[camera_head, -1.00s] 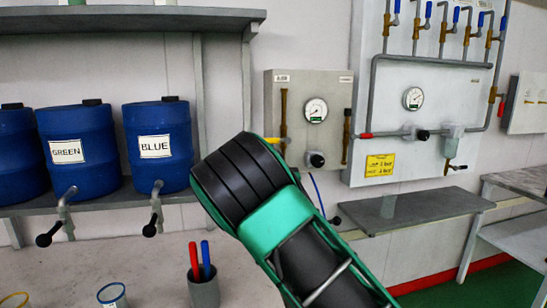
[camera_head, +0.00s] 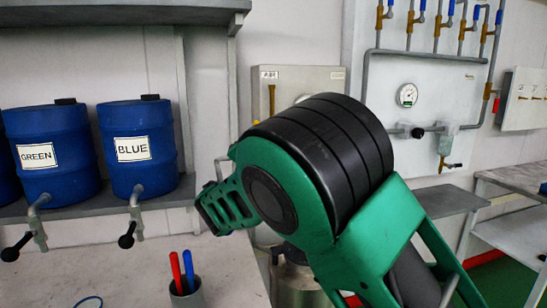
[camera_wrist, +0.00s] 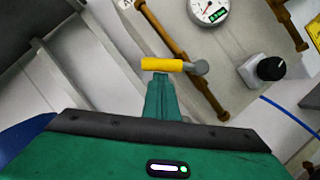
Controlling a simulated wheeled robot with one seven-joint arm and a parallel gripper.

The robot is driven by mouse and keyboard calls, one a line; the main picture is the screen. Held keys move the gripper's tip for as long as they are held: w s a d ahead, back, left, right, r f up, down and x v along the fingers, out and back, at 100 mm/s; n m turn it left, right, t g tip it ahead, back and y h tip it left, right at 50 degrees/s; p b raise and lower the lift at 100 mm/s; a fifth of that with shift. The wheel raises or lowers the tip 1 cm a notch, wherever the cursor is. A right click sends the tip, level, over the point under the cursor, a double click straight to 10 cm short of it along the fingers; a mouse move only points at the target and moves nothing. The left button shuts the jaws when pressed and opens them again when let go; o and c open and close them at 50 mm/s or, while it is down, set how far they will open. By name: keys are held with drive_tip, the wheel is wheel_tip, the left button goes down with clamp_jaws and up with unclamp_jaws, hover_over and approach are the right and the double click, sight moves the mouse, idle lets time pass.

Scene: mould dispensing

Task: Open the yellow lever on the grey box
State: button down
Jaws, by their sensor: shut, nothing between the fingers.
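The grey box (camera_head: 325,78) hangs on the wall, its lower part hidden behind my arm in the head view. The yellow lever (camera_wrist: 162,65) shows in the wrist view, lying crosswise, with its grey pivot end at a brass pipe (camera_wrist: 176,50). A round gauge (camera_wrist: 209,10) and a black knob (camera_wrist: 271,69) on the box are right of the lever.
Blue drums (camera_head: 140,158) with taps stand on a shelf at left. Red and blue pens stand in a grey cup (camera_head: 187,294) on the table below. A metal vessel (camera_head: 298,285) is under my arm. A pipe panel (camera_head: 440,85) is at right.

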drive_tip(key=d+r+m+g, duration=0.1)
drive_tip(key=m, duration=0.2)
drive_tip(key=d+r+m+g+h, duration=0.1)
drive_tip(key=r+m, duration=0.1)
drive_tip(key=m, duration=0.1)
drive_tip(key=d+r+m+g+h, duration=0.1)
drive_tip(key=m, duration=0.2)
drive_tip(key=shift+w+d+r, duration=0.25)
drive_tip(key=shift+w, duration=0.15)
drive_tip(key=shift+d+r, duration=0.15)
drive_tip(key=shift+d, duration=0.05)
drive_tip(key=shift+a, duration=0.15)
drive_tip(key=s+a, duration=0.6)
drive_tip(key=s, duration=0.3)
drive_tip(key=shift+s, duration=0.4)
